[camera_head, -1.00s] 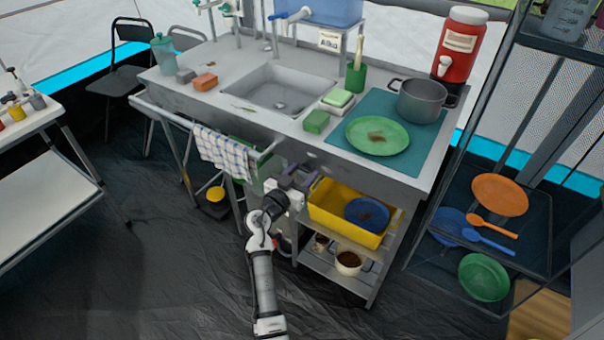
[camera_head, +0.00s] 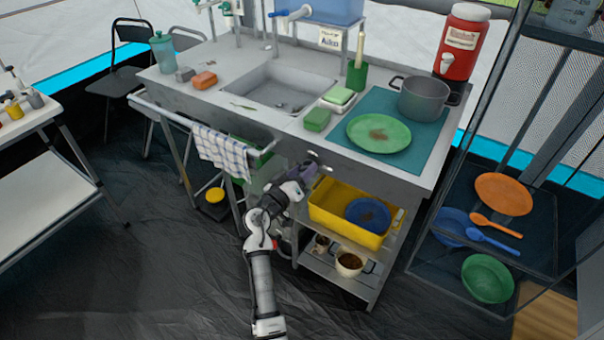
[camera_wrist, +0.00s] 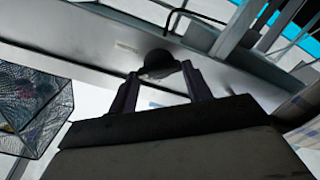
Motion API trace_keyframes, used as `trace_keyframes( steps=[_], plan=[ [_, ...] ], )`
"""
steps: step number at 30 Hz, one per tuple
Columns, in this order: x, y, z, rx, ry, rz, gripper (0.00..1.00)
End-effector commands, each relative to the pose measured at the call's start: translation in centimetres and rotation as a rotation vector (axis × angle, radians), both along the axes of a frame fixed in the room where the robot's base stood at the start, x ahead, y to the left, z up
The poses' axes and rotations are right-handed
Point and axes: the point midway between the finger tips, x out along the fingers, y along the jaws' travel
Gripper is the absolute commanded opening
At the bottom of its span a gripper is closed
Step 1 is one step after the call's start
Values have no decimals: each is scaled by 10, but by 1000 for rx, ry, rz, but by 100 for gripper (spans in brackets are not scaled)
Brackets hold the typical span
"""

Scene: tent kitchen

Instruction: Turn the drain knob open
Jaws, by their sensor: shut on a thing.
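The drain knob (camera_wrist: 160,62) is a dark round knob on the grey metal front of the sink unit in the wrist view. My gripper (camera_wrist: 160,75) has one finger on each side of the knob and is shut on it. In the head view my gripper (camera_head: 310,172) is at the front panel below the counter edge, right of the checked towel. There my gripper hides most of the knob, and I cannot tell its turn angle. The sink basin (camera_head: 262,88) is above and behind, with small dark bits on its floor.
The checked towel (camera_head: 222,152) hangs on the front rail, left of my gripper. A yellow tub (camera_head: 335,222) with a blue bowl stands on the shelf close below right. Mugs (camera_head: 350,263) stand on the lower shelf. The floor in front is clear.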

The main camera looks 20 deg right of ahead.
Motion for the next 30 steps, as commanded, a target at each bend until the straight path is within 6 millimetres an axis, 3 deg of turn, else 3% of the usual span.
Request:
trace_keyframes(
  steps=[30],
  plan=[
    [1, 1, -3, -536, 693, 0, 26]
  ],
)
